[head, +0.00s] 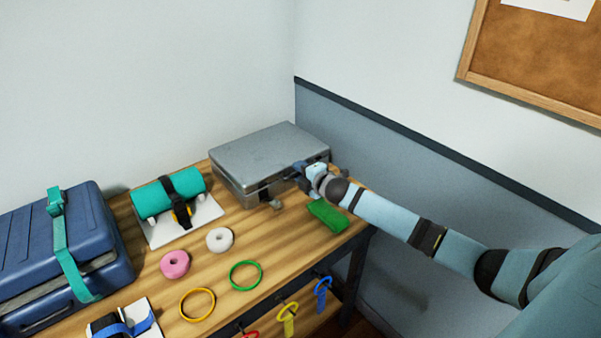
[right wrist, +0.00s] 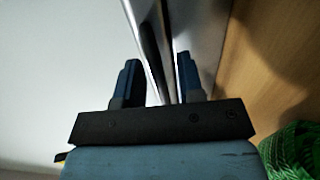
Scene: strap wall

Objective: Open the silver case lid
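The silver case (head: 262,155) lies at the back right of the wooden table, its lid (head: 255,148) flat and shut as far as I can see. A small latch or foot (head: 277,204) shows at its front. My right gripper (head: 301,172) is at the front right of the case, beside the lid edge, and covers part of it. In the right wrist view my gripper (right wrist: 158,65) has its fingers apart, with the case's metal edge (right wrist: 163,45) running between them. A gap shows beside the left finger. My left gripper is not in view.
A green folded strap (head: 327,215) lies just below my right gripper. A teal roll (head: 168,190) on a white stand and a blue suitcase (head: 50,250) stand to the left. Rings and tape rolls (head: 219,239) lie in front. A wall is close behind.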

